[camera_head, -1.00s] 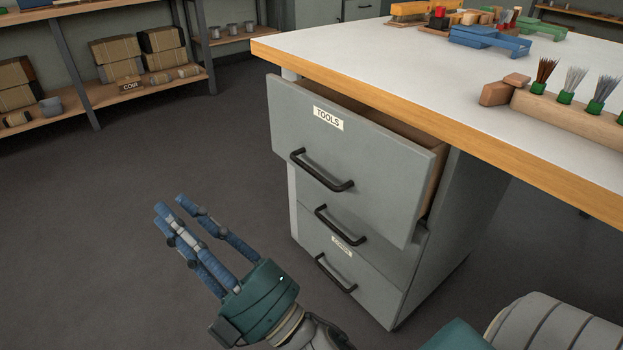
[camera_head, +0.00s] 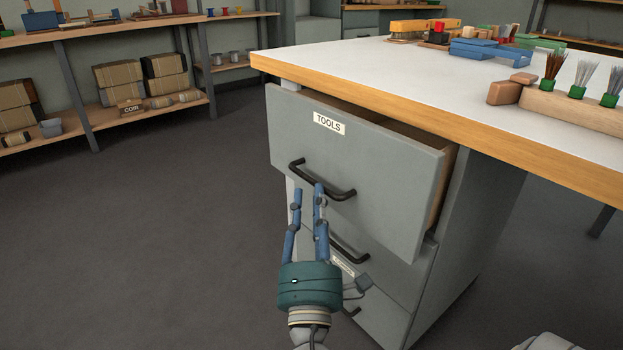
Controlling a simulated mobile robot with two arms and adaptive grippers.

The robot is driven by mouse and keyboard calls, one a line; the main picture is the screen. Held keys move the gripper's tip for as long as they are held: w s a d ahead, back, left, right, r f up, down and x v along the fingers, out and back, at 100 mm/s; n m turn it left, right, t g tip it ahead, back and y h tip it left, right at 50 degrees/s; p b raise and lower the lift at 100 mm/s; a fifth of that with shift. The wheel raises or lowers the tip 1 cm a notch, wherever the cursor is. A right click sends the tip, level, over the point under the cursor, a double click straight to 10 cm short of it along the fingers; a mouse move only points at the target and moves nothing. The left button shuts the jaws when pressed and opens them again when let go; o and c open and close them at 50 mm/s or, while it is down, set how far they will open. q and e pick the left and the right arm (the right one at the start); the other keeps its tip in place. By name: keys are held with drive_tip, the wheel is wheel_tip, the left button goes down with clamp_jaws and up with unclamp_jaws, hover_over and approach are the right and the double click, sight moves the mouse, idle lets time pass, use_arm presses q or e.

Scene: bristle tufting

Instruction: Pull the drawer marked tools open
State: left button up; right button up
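The grey drawer marked TOOLS (camera_head: 375,165) is the top one in the cabinet under the bench. It stands partly open, its front out from the cabinet and its wooden side (camera_head: 443,190) showing at the right. Its black bar handle (camera_head: 338,193) crosses the front below the white label (camera_head: 329,123).
The white bench top with its wooden edge (camera_head: 420,116) overhangs the drawer. Lower drawers with a handle (camera_head: 350,250) sit beneath, partly hidden by my gripper. Brush tufts in a wooden block (camera_head: 570,112) stand on the bench. The dark floor (camera_head: 170,230) at left is clear.

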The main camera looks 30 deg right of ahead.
sight(312, 180)
drive_tip(key=x, duration=0.5)
drive_tip(key=shift+w+d+p, duration=0.1)
drive_tip(key=shift+w+p, duration=0.05)
drive_tip(key=shift+p, duration=0.15)
clamp_jaws()
